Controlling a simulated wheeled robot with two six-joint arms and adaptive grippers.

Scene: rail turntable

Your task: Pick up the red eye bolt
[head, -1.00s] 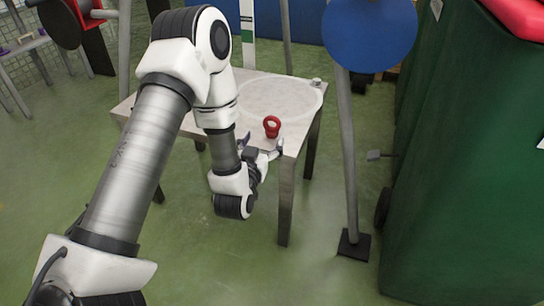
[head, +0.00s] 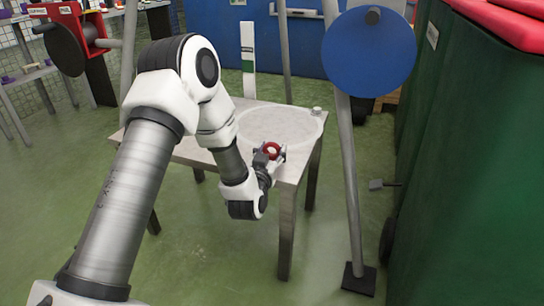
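The red eye bolt (head: 272,149) is upright near the front right corner of the small grey table, at the near edge of the pale round disc (head: 282,123). My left gripper (head: 270,155) is at the eye bolt, with a finger on each side of its ring. The fingers look close to the ring, but I cannot tell whether they press on it. The lower part of the bolt is hidden behind the gripper. My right gripper is not in view.
The grey table (head: 185,150) has a small pale item (head: 317,111) at its back right corner. A post with a blue disc (head: 369,52) stands right of the table. A large green container (head: 470,170) fills the right side.

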